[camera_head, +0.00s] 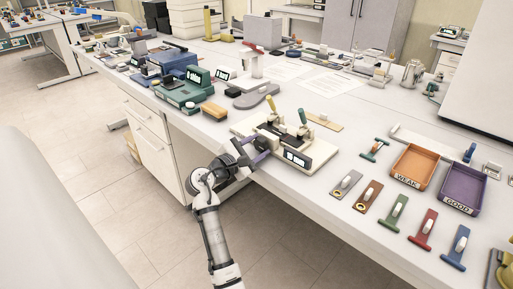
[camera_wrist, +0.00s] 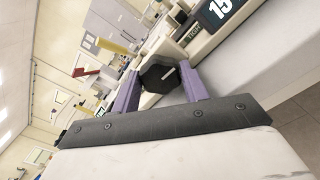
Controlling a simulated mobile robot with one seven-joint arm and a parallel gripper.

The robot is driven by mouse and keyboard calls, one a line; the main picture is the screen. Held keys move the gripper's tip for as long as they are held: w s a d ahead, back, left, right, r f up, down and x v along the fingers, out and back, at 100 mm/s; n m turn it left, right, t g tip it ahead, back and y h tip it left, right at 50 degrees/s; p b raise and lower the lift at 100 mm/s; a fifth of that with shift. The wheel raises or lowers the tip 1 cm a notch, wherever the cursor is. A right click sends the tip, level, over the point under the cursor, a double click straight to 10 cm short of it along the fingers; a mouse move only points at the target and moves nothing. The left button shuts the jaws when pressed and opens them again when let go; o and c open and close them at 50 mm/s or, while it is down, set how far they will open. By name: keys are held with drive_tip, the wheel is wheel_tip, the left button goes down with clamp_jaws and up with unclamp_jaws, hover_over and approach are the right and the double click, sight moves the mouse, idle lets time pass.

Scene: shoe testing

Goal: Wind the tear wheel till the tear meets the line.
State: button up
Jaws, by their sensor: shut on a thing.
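The tear tester (camera_head: 318,158) has a cream base and stands at the bench's front edge, with a yellow-handled and a green-handled lever. Its small display (camera_head: 296,157) faces front; in the wrist view the display (camera_wrist: 219,10) reads 15. The tear wheel (camera_wrist: 158,78) is a black faceted knob on the tester's side. My gripper (camera_wrist: 157,73) has its two purple fingers on either side of the wheel, shut on it. In the head view my gripper (camera_head: 258,154) is at the tester's front left corner. The tear and the line cannot be made out.
An orange WEAK tray (camera_head: 396,183) and a purple GOOD tray (camera_head: 463,212) are to the right. Several coloured strap pieces lie before them. A green instrument (camera_head: 184,96) and a tan block (camera_head: 214,110) are to the left. Papers lie behind.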

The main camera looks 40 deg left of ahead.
drive_tip(key=o, duration=1)
